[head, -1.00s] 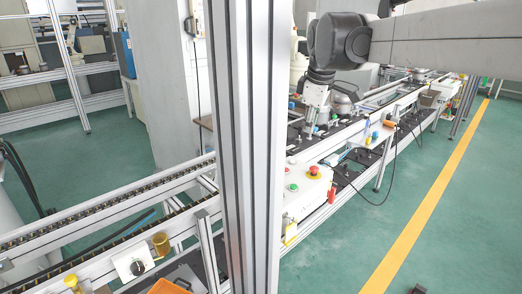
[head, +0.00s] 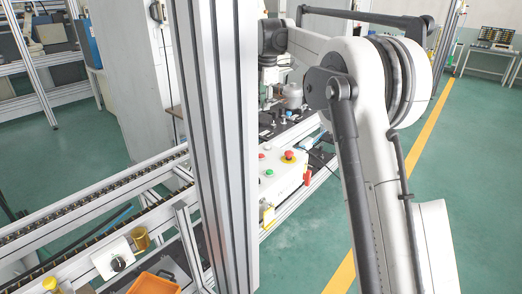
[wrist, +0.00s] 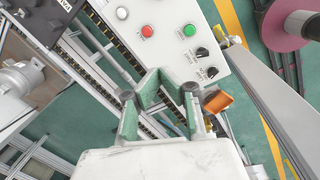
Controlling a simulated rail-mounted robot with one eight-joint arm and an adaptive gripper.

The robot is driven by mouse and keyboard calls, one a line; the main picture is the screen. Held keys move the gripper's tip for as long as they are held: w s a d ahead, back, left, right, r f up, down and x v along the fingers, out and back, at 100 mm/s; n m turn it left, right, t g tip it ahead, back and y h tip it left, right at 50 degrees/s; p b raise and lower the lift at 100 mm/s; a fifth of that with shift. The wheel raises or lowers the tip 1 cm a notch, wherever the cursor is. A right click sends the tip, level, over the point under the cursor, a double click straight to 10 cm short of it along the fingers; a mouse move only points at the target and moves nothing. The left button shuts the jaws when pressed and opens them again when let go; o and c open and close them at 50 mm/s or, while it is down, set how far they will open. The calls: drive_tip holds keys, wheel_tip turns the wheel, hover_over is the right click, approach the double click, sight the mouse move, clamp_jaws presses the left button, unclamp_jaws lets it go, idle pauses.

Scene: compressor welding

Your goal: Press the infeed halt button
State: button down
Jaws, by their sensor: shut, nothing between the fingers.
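In the wrist view a white control panel (wrist: 172,38) carries a red button (wrist: 147,31), a green button (wrist: 189,30), a white button (wrist: 122,13) and two black knobs (wrist: 206,62). Their labels are too small to read, so I cannot tell which is the infeed halt button. My gripper (wrist: 159,82), with green fingers, is shut and empty. In the picture it lies just below the panel, apart from the red button. In the head view the end of my arm is partly hidden and its fingers are not clear.
In the head view a white box with a red mushroom button (head: 289,157) stands beside the line. A silver post (head: 222,150) blocks part of the view. Conveyor rails (head: 90,205) and an orange tray (head: 155,283) are at lower left. The green floor at right has free room.

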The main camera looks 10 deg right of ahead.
sight(261, 155)
drive_tip(key=w+f+n+g, duration=0.1)
drive_tip(key=w+f+n, duration=0.4)
drive_tip(key=w+f, duration=0.2)
drive_tip(key=shift+w+f+p, duration=0.15)
drive_tip(key=shift+f+p, duration=0.25)
drive_tip(key=shift+f, duration=0.8)
wheel_tip(261, 155, down, 14)
drive_tip(key=shift+r+p, duration=0.1)
drive_tip(key=shift+p, duration=0.55)
drive_tip(key=shift+f+b, duration=0.9)
drive_tip(key=shift+f, duration=0.15)
drive_tip(key=shift+r, duration=0.1)
wheel_tip(261, 155, up, 14)
